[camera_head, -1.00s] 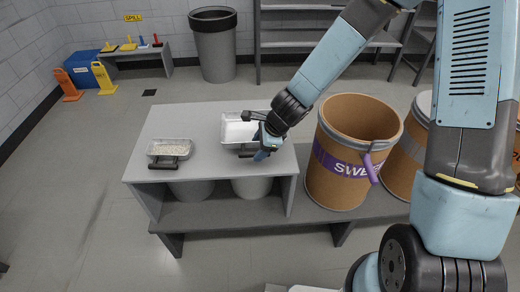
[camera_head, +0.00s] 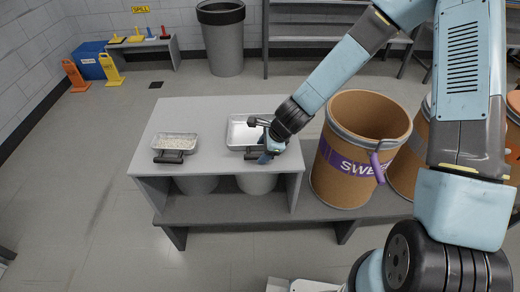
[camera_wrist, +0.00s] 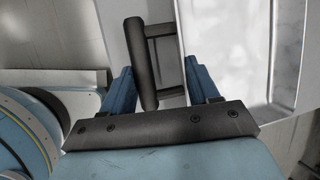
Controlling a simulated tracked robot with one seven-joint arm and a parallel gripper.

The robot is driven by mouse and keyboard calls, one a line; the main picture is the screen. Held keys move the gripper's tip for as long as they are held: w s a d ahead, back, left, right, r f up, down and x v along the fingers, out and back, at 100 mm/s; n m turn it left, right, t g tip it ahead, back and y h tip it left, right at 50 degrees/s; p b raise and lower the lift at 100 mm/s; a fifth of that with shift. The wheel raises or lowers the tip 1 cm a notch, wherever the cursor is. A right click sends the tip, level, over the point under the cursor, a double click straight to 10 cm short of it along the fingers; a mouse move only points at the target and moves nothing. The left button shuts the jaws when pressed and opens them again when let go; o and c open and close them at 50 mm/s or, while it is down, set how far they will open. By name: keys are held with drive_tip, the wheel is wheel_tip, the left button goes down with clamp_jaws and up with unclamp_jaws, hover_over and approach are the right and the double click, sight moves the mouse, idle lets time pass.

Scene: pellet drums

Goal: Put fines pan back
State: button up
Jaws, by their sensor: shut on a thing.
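The fines pan, an empty-looking shiny metal pan (camera_head: 241,134) with a dark handle, is at the right part of the grey bench top; it looks level, and any small gap beneath it cannot be told. My gripper (camera_head: 262,142) is at its front right side, shut on its handle. In the wrist view the dark handle (camera_wrist: 140,62) lies between my blue fingers (camera_wrist: 160,88), with the pan's bright inside (camera_wrist: 228,50) to the right. My gripper and wrist hide part of the handle and the pan's right side.
Another metal pan (camera_head: 175,143) with pale pellets stands left on the bench (camera_head: 215,165). Two pails (camera_head: 256,184) sit beneath. A brown drum (camera_head: 345,175) with a purple band stands close right of my gripper. Bench top between the pans is clear.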

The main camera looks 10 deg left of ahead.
drive_tip(key=o, duration=1.5)
drive_tip(key=shift+f, duration=0.1)
drive_tip(key=shift+o, duration=0.2)
drive_tip(key=shift+s, duration=0.1)
drive_tip(key=v, duration=1.2)
